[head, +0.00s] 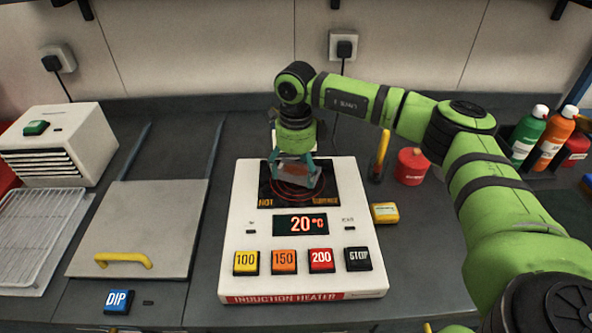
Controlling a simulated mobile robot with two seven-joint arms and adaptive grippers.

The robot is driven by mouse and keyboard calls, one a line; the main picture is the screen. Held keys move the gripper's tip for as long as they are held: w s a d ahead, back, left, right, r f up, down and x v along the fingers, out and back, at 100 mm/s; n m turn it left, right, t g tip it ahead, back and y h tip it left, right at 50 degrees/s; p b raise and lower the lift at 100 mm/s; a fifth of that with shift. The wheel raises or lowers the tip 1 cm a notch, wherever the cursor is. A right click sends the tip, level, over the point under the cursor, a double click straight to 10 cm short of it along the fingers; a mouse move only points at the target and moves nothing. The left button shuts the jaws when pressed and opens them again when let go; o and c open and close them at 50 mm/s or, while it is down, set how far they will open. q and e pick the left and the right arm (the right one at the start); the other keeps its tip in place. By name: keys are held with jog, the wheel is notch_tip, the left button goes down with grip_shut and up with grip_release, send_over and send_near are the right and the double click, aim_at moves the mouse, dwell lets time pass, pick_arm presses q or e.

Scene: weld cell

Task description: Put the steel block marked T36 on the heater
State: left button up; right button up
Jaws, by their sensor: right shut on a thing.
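The induction heater (237,215) is a white box in the middle of the head view. Its black top plate (328,199) has a glowing-red ring coil and "HOT" lettering, and its display reads 20 °C. My right gripper (293,178) points down over this plate, its teal fingers shut on a small grey block (292,171). The block is at or just above the coil; I cannot tell whether it touches. No T36 mark is legible on it. My left gripper is not in view.
Buttons 100, 150, 200 and STOP (358,259) line the heater's front. Left are a lidded tank (140,222) with a yellow handle, a DIP button (118,300), a wire rack (35,235) and a white cabinet (75,140).

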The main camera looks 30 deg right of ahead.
aim_at(296, 173)
jog(key=shift+f, duration=0.9)
jog(key=shift+f, duration=0.1)
jog(key=o, duration=1.6)
jog(key=shift+r+b, duration=1.6)
jog(key=shift+r, duration=4.5)
